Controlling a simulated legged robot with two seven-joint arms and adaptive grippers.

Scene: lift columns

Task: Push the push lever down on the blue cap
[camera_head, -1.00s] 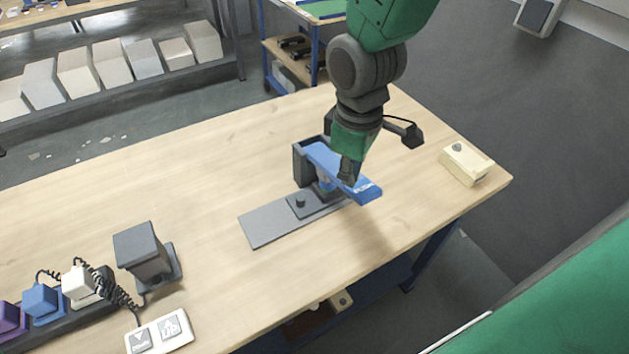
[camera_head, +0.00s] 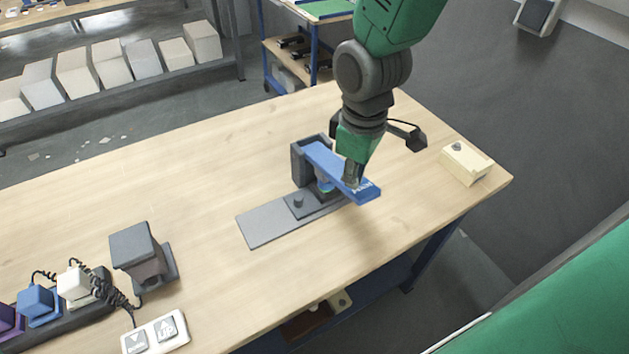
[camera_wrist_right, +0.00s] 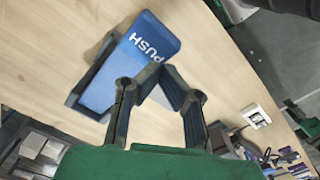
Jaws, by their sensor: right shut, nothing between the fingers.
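The blue push lever (camera_head: 328,163), marked PUSH, is hinged on a dark grey stand (camera_head: 298,163) and slopes down toward its free end. It also shows in the right wrist view (camera_wrist_right: 105,82). Under it is a small blue and greenish piece (camera_head: 325,188), mostly hidden; it may be the blue cap. My right gripper (camera_head: 353,182) is shut and empty, its tips at the lever's free end beside the lettering. In the right wrist view its tips (camera_wrist_right: 157,72) overlap the lever's edge; I cannot tell whether they touch. My left gripper is not in view.
The press stands on a grey base plate (camera_head: 270,226) on the wooden table (camera_head: 200,190). A cream box (camera_head: 466,164) is at the right end. A dark grey block (camera_head: 138,248), an up/down switch panel (camera_head: 156,333) and colored blocks are at left front.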

